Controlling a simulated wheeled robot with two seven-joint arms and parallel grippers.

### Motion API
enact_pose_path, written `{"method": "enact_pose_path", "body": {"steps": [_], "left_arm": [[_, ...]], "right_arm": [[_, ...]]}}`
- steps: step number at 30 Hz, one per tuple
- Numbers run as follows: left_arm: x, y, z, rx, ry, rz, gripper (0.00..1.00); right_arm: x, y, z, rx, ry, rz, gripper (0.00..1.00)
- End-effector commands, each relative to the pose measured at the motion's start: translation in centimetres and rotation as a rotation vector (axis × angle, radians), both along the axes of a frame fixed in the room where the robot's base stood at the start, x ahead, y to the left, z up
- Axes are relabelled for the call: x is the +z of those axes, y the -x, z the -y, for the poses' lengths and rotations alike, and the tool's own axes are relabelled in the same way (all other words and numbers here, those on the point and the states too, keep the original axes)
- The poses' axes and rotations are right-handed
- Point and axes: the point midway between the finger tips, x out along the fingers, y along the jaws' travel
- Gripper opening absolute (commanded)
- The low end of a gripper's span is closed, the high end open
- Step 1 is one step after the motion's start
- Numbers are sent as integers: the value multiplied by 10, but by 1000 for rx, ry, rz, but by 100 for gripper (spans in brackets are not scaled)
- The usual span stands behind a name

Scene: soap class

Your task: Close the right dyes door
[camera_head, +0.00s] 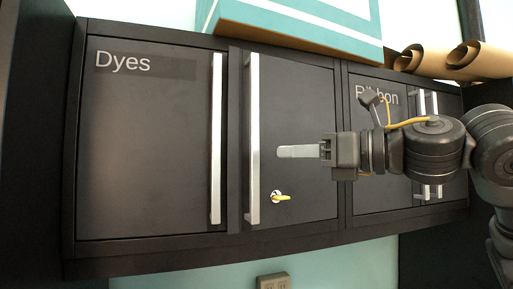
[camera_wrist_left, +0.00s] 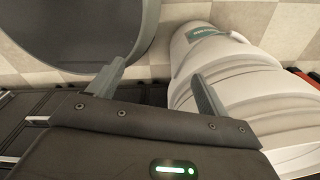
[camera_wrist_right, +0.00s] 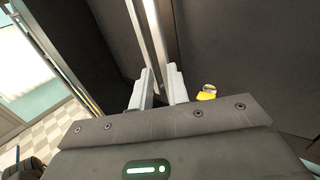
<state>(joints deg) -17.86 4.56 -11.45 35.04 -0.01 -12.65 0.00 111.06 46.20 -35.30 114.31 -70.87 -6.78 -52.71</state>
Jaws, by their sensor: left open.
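The right dyes door (camera_head: 290,100) is a dark panel with a long silver handle (camera_head: 253,140) on its left edge. A yellow key (camera_head: 281,197) sits in its lock, and it also shows in the right wrist view (camera_wrist_right: 207,93). The door looks flush or nearly flush with the cabinet; I cannot tell if a small gap is left. My right gripper (camera_head: 290,151) is in front of this door, right of the handle, with its fingers pointing left. My left gripper (camera_wrist_left: 158,85) is open and empty.
The left dyes door (camera_head: 145,140), labelled "Dyes", appears shut. The ribbon cabinet (camera_head: 365,190) is to the right, partly hidden by my right arm. A teal box (camera_head: 300,30) and brown paper rolls (camera_head: 480,60) lie on top. A white rounded object (camera_wrist_left: 240,80) is near my left gripper.

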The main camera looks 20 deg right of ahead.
Motion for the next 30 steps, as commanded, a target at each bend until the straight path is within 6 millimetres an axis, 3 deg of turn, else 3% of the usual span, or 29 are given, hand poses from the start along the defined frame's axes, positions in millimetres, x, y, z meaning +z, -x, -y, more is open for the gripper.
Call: {"method": "enact_pose_path", "body": {"steps": [3, 12, 25, 30], "left_arm": [[19, 0, 0, 0, 0, 1, 78], [44, -24, 1, 0, 3, 35, 78], [46, -14, 0, 0, 1, 20, 78], [46, -14, 0, 0, 1, 20, 78]], "right_arm": [[5, -18, -17, 2, 1, -6, 17], [3, -51, -46, -3, 1, -4, 17], [0, -59, -54, -4, 0, -1, 17], [0, -59, -53, -5, 0, -1, 0]]}}
